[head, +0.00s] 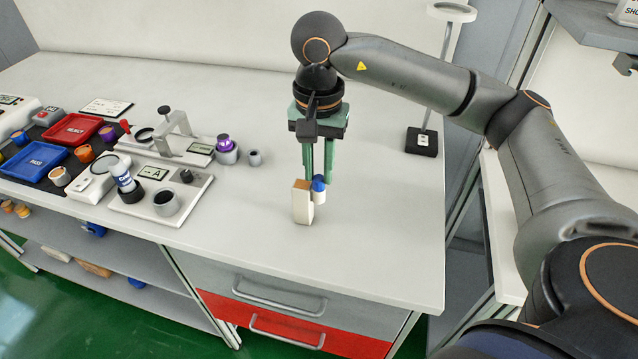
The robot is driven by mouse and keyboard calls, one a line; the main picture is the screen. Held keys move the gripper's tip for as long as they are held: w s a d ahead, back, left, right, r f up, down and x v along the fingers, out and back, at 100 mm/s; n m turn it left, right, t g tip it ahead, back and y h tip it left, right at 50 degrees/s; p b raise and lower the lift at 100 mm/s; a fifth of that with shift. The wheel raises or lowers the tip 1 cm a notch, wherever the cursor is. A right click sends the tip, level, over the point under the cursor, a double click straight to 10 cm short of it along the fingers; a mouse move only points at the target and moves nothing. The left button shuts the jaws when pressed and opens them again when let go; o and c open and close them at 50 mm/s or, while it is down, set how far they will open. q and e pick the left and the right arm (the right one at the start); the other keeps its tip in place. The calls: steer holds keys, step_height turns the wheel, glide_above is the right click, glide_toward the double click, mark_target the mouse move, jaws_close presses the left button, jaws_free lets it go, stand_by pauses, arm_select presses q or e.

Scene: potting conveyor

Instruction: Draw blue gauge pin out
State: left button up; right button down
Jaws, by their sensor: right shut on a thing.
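A blue-capped pin (319,184) with a pale lower part is at the middle right of the bench. My right gripper (319,176) points down from above, with its green fingers shut on the blue cap. A cream upright block (302,205) with a tan top stands right beside the pin, to its left, and hides part of it. I cannot tell whether the pin and block touch, or whether the pin's lower end is clear of the bench. My left gripper is not in view.
To the left are a purple-topped piece in a grey cup (227,150), a small grey cup (254,158), a fixture plate (190,200), a red tray (72,129) and a blue tray (36,160). A black-based stand (421,141) is at the right. The front bench is clear.

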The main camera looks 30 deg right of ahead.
mark_target(319, 178)
steer(key=shift+r, duration=0.1)
arm_select(q)
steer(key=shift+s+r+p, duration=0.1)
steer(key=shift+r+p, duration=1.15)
steer(key=shift+p, duration=0.1)
arm_select(e)
steer(key=shift+r, duration=1.9)
steer(key=shift+r, duration=0.25)
steer(key=shift+r+p, duration=0.25)
steer(key=shift+p, duration=0.1)
arm_select(q)
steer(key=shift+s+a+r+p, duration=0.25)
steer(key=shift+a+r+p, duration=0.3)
steer(key=shift+p, duration=0.05)
arm_select(e)
steer(key=shift+r, duration=1)
